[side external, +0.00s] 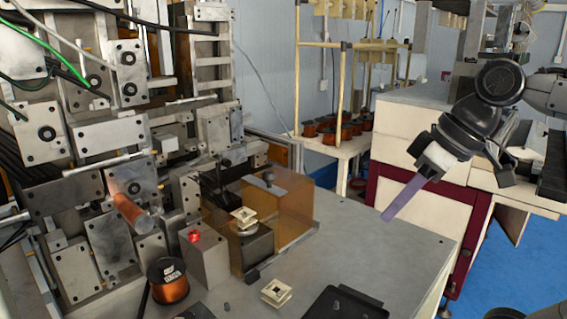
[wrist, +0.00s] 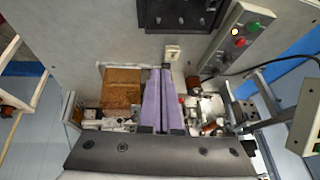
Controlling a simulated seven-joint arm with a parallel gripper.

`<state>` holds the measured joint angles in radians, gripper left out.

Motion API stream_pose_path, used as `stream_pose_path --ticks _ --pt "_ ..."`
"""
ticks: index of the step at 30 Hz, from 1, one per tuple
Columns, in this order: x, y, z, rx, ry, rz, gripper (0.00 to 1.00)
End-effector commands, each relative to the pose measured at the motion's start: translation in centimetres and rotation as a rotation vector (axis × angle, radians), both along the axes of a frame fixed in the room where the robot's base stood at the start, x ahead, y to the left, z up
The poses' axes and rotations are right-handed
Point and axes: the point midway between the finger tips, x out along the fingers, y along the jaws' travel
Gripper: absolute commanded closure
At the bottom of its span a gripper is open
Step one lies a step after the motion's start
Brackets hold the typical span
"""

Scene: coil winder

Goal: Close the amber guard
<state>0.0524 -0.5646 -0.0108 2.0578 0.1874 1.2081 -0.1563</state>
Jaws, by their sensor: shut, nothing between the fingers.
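The amber guard (side external: 288,205) is a see-through amber box on the grey bench, with a dark knob (side external: 268,178) near its top. A cream bobbin (side external: 243,215) on a round metal post shows at its front left; I cannot tell whether the guard covers it. In the wrist view the guard (wrist: 121,88) lies left of my fingers. My gripper (side external: 386,217) has purple fingers, shut and empty. It hangs tilted down to the left, above the bench's right side, apart from the guard. In the wrist view the fingertips (wrist: 158,68) lie side by side.
A grey box with a red button (side external: 193,236) stands left of the guard. A copper spool (side external: 168,281), a loose cream bobbin (side external: 276,291) and a black tray (side external: 345,303) are at the front. The bench right of the guard (side external: 375,245) is clear.

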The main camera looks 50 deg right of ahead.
Motion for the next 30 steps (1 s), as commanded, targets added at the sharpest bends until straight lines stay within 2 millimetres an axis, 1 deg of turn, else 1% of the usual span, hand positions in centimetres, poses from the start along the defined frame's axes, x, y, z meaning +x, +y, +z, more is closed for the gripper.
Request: stream_pose_path --ticks 1,3,5,6,8,9,11,13,15,17,18,21,25,28,30 --pt "1.7 0.0 1.8 0.020 0.004 0.003 1.00" --pt "3.7 0.1 4.1 0.048 0.008 0.012 1.00" --pt "5.6 -0.1 5.9 0.071 0.011 0.019 1.00" --pt "6.9 -0.3 7.0 0.086 0.013 0.024 1.00" --pt "9.0 -0.7 8.4 0.109 0.015 0.029 1.00" --pt "10.4 -1.1 9.3 0.123 0.016 0.033 1.00" --pt "12.6 -1.9 10.3 0.145 0.018 0.036 1.00" --pt "15.2 -3.2 11.1 0.170 0.021 0.035 1.00" --pt "17.7 -4.8 11.4 0.192 0.023 0.029 1.00" --pt "19.7 -6.3 11.3 0.208 0.025 0.017 1.00" --pt "20.8 -7.2 11.1 0.219 0.028 0.006 1.00" --pt "23.2 -9.7 10.0 0.237 0.035 -0.029 1.00" --pt "24.6 -11.9 8.0 0.254 0.068 -0.068 1.00" --pt "24.8 -12.7 7.1 0.261 0.082 -0.085 1.00" --pt "24.9 -12.7 6.8 0.260 0.082 -0.089 1.00"
